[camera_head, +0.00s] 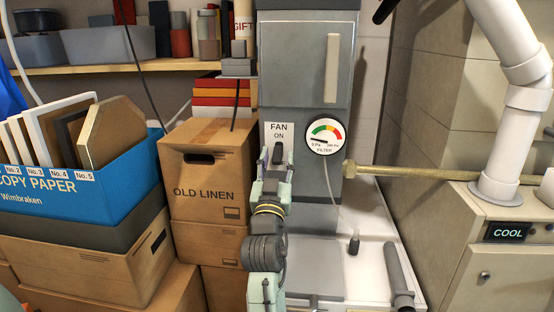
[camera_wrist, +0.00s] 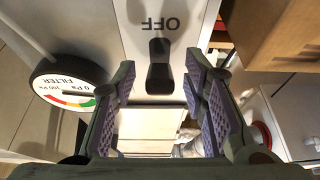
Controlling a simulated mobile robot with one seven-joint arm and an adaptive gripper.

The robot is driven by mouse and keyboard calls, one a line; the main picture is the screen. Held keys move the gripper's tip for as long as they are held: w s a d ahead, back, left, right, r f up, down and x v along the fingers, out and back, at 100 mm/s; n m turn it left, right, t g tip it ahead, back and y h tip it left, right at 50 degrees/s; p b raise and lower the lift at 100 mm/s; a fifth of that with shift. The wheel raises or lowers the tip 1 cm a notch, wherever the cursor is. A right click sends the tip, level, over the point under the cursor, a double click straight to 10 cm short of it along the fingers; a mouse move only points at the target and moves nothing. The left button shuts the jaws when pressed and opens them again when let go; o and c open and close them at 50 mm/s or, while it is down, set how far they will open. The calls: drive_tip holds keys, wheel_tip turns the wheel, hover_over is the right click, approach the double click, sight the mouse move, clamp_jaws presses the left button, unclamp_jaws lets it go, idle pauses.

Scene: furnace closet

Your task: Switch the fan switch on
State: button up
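The white fan switch plate (camera_head: 279,132), marked FAN and ON, is on the grey furnace column in the head view. My gripper (camera_head: 276,160) is in front of its lower part and hides the OFF label there. In the wrist view, the plate (camera_wrist: 193,20) appears upside down with OFF showing. Its black switch lever (camera_wrist: 159,68) stands out from the plate between my fingertips. My gripper (camera_wrist: 160,90) is open, with a finger on each side of the lever and visible gaps. I cannot tell which way the lever is set.
A round filter gauge (camera_head: 325,135) is right of the plate, its needle near 0 Pa. A brass pipe (camera_head: 420,173) runs right from the column. An OLD LINEN box (camera_head: 208,175) stands close on the left, with a blue copy paper box (camera_head: 75,190) beyond.

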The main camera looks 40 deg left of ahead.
drive_tip(key=shift+c, duration=0.2)
clamp_jaws()
idle(0.3)
